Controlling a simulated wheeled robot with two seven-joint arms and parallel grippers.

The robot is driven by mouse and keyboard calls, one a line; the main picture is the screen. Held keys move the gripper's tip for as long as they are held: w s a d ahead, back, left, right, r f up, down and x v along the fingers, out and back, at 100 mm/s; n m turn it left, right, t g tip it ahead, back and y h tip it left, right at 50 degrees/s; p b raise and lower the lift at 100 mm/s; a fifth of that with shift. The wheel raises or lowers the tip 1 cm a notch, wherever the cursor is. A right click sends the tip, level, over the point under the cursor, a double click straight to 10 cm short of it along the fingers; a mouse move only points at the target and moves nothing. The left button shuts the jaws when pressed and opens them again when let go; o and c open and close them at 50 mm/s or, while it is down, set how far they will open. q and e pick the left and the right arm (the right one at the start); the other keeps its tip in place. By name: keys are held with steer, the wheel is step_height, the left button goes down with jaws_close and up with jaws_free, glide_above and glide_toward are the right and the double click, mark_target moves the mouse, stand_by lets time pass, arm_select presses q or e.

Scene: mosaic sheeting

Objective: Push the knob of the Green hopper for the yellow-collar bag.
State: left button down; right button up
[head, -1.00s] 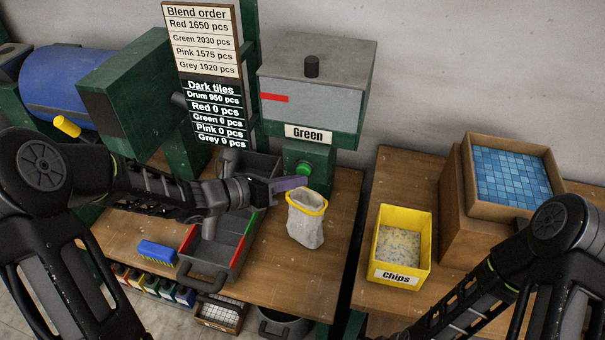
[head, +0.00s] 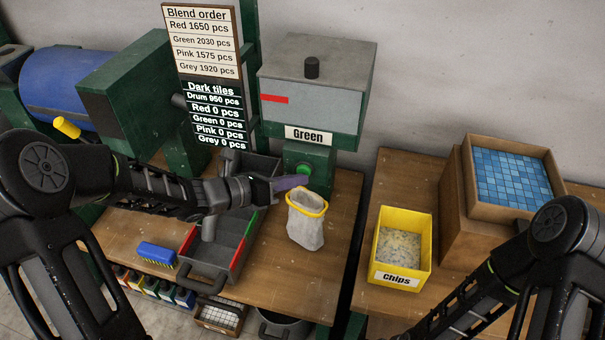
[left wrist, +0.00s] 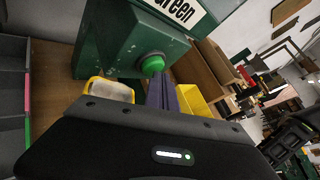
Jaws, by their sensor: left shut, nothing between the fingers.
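The Green hopper (head: 315,100) is a grey box on a green body, labelled "Green". Its green round knob (head: 303,169) is on the lower front; it also shows in the left wrist view (left wrist: 152,65). The yellow-collar bag (head: 306,225), pale cloth, stands upright on the bench below and in front of the knob. In the left wrist view the yellow collar (left wrist: 108,88) is partly hidden by my gripper. My left gripper (head: 306,180) is shut and empty, its purple-grey fingers just below the knob and above the bag. Contact with the knob cannot be told. My right gripper is out of view.
A dark tray (head: 208,270) with compartments and a blue brush (head: 157,253) lie left of the bag. A yellow Chips bin (head: 402,280) and a box of blue tiles (head: 513,176) stand on the right bench. A sign board (head: 203,40) stands behind my left arm.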

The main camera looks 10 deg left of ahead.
arm_select(q)
steer(key=shift+w, duration=0.55)
stand_by(0.4)
steer(key=shift+s+b, duration=0.7)
steer(key=shift+s, duration=0.65)
steer(key=s+b, duration=0.1)
steer(key=s, duration=0.4)
steer(key=shift+a+b, duration=0.2)
steer(key=shift+b, duration=0.1)
stand_by(0.5)
